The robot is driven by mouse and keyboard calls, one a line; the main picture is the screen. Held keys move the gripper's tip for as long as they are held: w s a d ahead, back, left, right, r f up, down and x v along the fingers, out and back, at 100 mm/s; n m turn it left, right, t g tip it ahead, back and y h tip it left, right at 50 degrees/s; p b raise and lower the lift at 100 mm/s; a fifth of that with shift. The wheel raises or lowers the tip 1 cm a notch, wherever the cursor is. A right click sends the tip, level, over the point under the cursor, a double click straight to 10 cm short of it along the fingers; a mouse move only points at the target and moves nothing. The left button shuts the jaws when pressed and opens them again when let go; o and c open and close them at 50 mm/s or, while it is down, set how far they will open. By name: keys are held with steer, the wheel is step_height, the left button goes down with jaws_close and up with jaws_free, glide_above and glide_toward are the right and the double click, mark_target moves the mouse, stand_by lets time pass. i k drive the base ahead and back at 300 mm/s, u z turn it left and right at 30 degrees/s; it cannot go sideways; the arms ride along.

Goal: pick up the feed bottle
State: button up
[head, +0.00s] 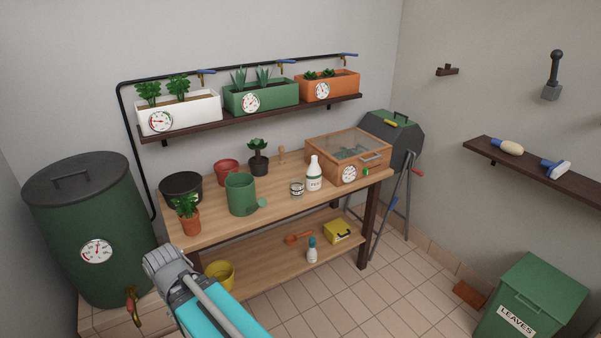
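A white bottle (314,175) with a narrow neck and a small dark-printed label stands upright on the wooden bench top. It is at the right half of the bench, just left of the wooden cold-frame box, and appears to be the feed bottle. A second, smaller bottle (312,252) with a teal top stands on the bench's lower shelf. Part of my arm, grey and teal, shows at the bottom left in front of the bench. My gripper's fingers are not in view.
A small labelled tin (297,189) stands close left of the white bottle. The glazed wooden box (362,155) is close on its right. A green watering can (240,194) and several pots are further left. A planter shelf (255,121) hangs above the bench (215,233).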

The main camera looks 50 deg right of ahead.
mark_target(313, 175)
steer(key=u, duration=0.05)
steer(key=i, duration=0.9)
steer(key=z, duration=2.7)
steer(key=i, duration=0.3)
steer(key=z, duration=0.15)
